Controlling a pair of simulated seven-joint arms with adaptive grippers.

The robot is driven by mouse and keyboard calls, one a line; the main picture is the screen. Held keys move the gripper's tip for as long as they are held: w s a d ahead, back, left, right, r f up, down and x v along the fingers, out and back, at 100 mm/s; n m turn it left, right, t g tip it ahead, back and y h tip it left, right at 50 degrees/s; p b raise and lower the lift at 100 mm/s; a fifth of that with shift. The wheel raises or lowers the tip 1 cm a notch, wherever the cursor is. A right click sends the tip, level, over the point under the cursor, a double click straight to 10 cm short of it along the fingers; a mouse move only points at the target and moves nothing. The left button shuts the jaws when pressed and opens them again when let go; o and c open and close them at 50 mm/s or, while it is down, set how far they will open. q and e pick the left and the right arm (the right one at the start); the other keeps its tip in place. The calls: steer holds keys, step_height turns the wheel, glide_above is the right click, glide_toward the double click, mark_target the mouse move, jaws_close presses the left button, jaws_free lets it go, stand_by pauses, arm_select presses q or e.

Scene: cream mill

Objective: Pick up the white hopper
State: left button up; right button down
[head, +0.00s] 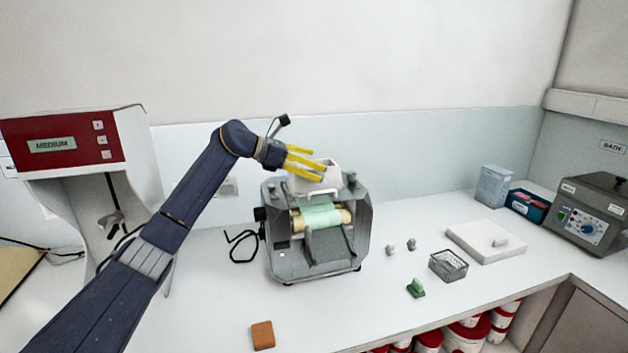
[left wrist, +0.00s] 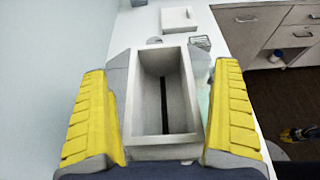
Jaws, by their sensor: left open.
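The white hopper (head: 314,183) sits upright on top of the grey mill (head: 290,262) in the middle of the bench. In the left wrist view the hopper (left wrist: 134,128) is an open rectangular box with a dark slot in its floor. My left gripper (head: 322,170) is open at the hopper, its yellow fingers reaching across it from the left. In the left wrist view the fingers of my left gripper (left wrist: 160,120) stand on either side of the hopper, with a gap showing at the right. Contact cannot be told. My right gripper is not in view.
A red-fronted machine (head: 62,144) stands at the left. A wire basket (head: 448,266), a white slab (head: 476,246), a green piece (head: 415,288) and small grey parts lie right of the mill. A brown block (head: 263,335) lies at the front. A grey bath unit (head: 590,218) stands far right.

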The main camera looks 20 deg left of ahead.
arm_select(q)
steer(key=c, duration=1.4)
steer(key=shift+c, duration=0.2)
